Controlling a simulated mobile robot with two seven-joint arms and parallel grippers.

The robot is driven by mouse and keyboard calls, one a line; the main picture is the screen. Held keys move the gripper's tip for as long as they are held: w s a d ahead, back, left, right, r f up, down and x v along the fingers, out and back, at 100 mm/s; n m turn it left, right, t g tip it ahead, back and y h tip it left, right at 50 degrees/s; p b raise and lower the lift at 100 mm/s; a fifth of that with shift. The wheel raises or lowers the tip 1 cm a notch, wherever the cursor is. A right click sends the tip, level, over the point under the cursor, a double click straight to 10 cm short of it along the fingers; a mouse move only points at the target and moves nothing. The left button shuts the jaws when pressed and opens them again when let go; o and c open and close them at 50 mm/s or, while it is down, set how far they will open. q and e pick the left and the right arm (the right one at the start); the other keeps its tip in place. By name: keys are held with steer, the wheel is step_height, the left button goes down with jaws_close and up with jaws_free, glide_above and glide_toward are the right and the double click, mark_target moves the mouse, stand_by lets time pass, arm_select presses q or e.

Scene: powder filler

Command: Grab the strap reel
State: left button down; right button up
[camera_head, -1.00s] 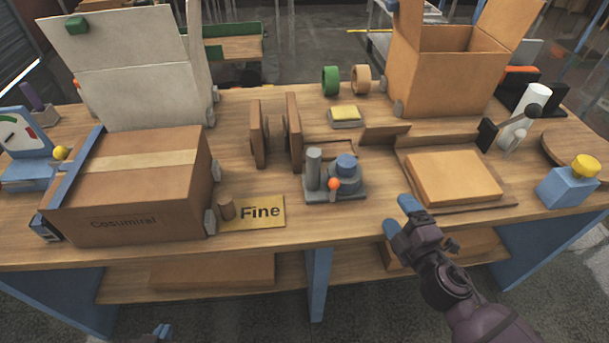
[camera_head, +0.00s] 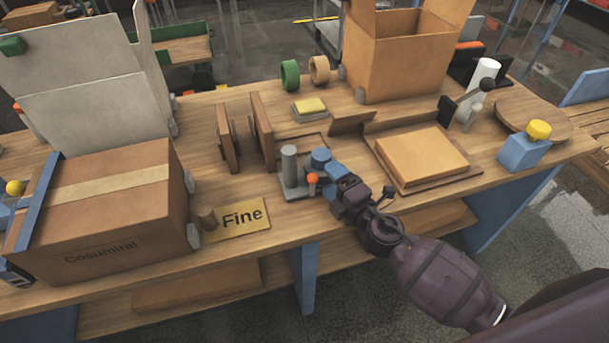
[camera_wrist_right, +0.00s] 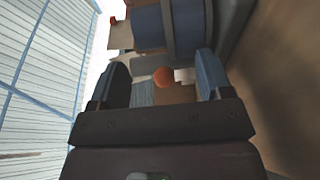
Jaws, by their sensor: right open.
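My right gripper (camera_head: 333,181) is open at the right side of a small grey device with a grey post (camera_head: 289,165), a blue round part (camera_head: 320,156) and an orange ball (camera_head: 312,178). In the right wrist view the fingers (camera_wrist_right: 163,77) stand apart, with the orange ball (camera_wrist_right: 163,77) showing between them and a large blue cylinder (camera_wrist_right: 168,25) beyond; contact cannot be told. I cannot tell for sure which thing is the strap reel; this blue part may be it. Two upright brown panels (camera_head: 262,128) stand behind. My left gripper is out of view.
A closed carton (camera_head: 105,215) and the "Fine" plate (camera_head: 238,219) are to the left. A flat cardboard box (camera_head: 422,156) lies right, near a blue block with a yellow knob (camera_head: 525,146). Green and tan rolls (camera_head: 290,74) and an open carton (camera_head: 400,60) stand behind.

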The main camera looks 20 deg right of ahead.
mark_target(317, 165)
steer(key=x, duration=0.4)
steer(key=shift+a+r+p, duration=0.25)
steer(key=shift+a+p, duration=0.1)
steer(key=shift+w+a, duration=0.2)
steer(key=shift+w, duration=0.45)
steer(key=c, duration=1.2)
